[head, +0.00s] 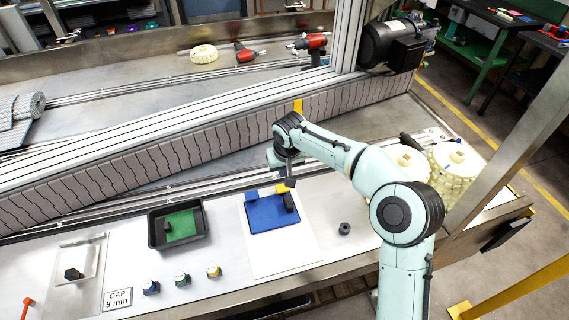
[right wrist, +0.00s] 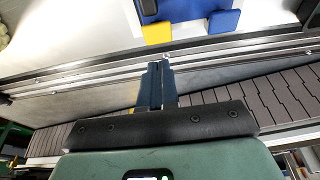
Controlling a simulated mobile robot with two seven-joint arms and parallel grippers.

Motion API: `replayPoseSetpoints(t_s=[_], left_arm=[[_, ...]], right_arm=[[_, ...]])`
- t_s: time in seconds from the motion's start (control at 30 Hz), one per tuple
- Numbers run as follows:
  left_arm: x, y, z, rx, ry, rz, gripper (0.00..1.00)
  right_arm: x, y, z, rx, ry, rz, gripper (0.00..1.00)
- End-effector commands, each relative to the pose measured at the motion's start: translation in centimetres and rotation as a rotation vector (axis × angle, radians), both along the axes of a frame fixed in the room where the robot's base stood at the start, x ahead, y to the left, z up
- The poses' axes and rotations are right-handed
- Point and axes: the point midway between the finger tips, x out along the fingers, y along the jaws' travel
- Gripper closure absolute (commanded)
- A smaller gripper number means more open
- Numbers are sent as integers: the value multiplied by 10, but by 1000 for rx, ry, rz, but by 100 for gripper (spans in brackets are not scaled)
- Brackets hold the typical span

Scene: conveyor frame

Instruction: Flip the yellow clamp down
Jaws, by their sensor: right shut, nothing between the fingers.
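The yellow clamp tab (right wrist: 157,33) sits at the edge of a blue plate (head: 268,216) on the white worktop, beside a dark upright part (head: 289,201). In the head view the yellow tab (head: 281,189) is small and partly hidden by my right gripper (head: 290,182). A blue tab (right wrist: 222,20) sits beside it along the same plate edge. In the right wrist view my right gripper's fingers (right wrist: 160,66) are together, empty, and apart from the yellow tab, over the rail side. Whether the clamp stands up or lies flat is unclear. My left gripper is out of view.
A conveyor with a grey segmented belt (head: 150,163) runs behind the worktop. A black tray with a green bottom (head: 182,226) is left of the plate. Cream gears (head: 458,175) are at right.

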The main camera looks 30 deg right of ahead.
Motion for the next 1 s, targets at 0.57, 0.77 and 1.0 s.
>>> replayPoseSetpoints(t_s=[0.57, 0.77, 1.0], left_arm=[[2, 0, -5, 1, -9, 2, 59], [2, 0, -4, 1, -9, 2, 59], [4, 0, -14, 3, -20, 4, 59]], right_arm=[[7, -1, -66, 0, 0, 2, 100], [7, -1, -66, 1, 0, 1, 100], [7, -1, -82, 0, 1, 1, 100]])
